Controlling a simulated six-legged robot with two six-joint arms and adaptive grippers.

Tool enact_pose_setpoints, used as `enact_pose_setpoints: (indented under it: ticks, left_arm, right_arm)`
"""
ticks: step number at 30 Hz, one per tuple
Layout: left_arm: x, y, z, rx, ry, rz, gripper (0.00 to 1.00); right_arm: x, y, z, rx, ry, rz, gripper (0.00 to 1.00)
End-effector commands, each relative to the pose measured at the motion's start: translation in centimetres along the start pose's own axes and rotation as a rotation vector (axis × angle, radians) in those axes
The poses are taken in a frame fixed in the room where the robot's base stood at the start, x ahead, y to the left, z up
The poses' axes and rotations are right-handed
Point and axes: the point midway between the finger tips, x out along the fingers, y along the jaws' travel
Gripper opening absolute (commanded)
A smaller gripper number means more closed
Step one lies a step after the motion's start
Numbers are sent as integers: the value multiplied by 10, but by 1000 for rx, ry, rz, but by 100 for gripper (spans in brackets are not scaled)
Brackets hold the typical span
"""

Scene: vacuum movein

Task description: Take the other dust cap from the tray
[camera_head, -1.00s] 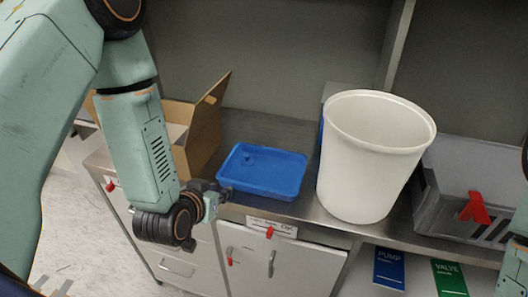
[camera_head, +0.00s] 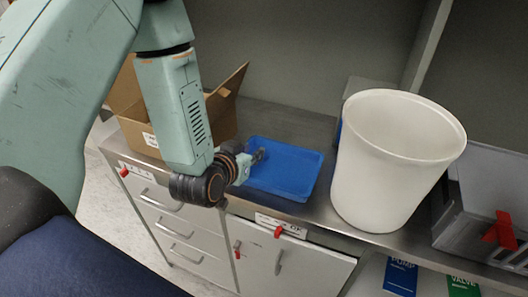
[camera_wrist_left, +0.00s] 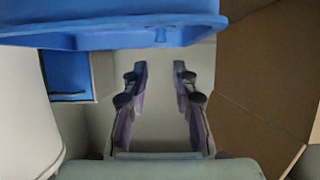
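The blue tray (camera_head: 305,178) lies on the metal counter, left of the white bin. My left gripper (camera_head: 259,156) is at the tray's left end, level with or just above its rim, and partly covers that end. In the left wrist view my left gripper (camera_wrist_left: 163,85) has its two fingers apart with nothing between them. The blue tray (camera_wrist_left: 100,28) crosses the top of that view. I cannot make out a dust cap for sure; the tray's left end is hidden behind the gripper. My right gripper is out of view.
An open cardboard box (camera_head: 222,112) stands left of the tray, close to my left arm. A tall white bin (camera_head: 385,180) stands close on the right. A grey crate (camera_head: 470,225) with a red clip is farther right. Drawers are below the counter.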

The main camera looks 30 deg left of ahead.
Motion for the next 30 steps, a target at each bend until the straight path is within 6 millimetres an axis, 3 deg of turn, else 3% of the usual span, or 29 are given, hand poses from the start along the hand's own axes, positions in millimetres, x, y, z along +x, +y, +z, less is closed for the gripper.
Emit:
enact_pose_setpoints:
  ticks: [15,25,30]
  left_arm:
    - [63,3,13,1,1,3,28]
    - [70,3,12,-1,0,2,28]
    - [70,3,12,0,0,2,13]
  right_arm:
    - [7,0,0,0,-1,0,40]
    - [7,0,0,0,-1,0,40]
    - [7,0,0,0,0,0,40]
